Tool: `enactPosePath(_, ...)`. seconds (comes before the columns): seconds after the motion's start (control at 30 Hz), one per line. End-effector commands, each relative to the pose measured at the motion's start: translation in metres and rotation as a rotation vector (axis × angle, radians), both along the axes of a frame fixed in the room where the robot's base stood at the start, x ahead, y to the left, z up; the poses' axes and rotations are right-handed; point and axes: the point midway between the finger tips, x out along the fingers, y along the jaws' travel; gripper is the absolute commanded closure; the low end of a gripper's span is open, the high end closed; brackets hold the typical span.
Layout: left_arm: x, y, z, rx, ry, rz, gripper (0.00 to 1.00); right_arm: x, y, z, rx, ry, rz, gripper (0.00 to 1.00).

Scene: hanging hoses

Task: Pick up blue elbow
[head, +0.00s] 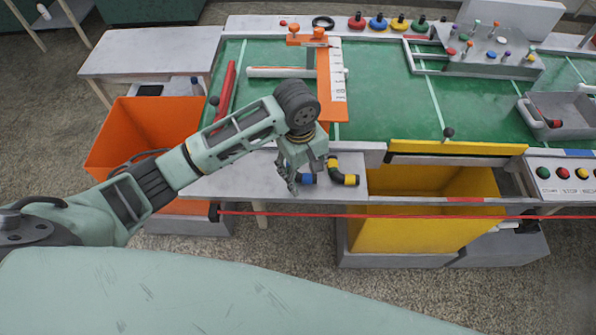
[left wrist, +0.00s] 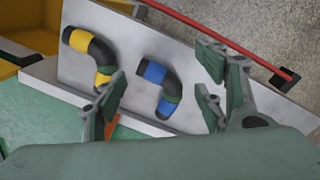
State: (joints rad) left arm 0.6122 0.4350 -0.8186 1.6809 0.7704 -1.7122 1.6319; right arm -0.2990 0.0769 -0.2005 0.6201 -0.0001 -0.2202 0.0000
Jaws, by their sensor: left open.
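The blue elbow (head: 307,179), a bent black pipe piece with blue bands, lies on the grey shelf in front of the green table. In the head view my left gripper partly hides it. The left wrist view shows the blue elbow (left wrist: 155,88) whole, lying between the spread fingers and apart from them. My left gripper (head: 297,172) is open and empty, pointing down over the shelf. A similar elbow with yellow bands (head: 343,172) lies just right of the blue one; in the left wrist view it is outside the fingers. My right gripper does not show.
A red rail (head: 400,214) runs along the front of the shelf (head: 235,182). A yellow bin (head: 420,235) stands to the right and an orange bin (head: 150,130) to the left. The green table (head: 390,95) behind carries an orange fixture, a red bar and a grey tray (head: 560,112).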

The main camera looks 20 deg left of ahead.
Motion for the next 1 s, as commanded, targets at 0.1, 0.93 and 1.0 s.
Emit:
enactPosePath(0.1, 0.018, 0.019, 0.016, 0.050, 0.024, 0.138, 0.36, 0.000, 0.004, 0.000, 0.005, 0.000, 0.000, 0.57)
enactPosePath(0.93, 0.035, 0.029, -0.050, 0.079, 0.043, 0.248, 0.36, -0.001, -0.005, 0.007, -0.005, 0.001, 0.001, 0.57)
enactPosePath(1.0, 0.035, 0.029, -0.052, 0.079, 0.042, 0.247, 0.36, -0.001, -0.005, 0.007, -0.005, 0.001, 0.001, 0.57)
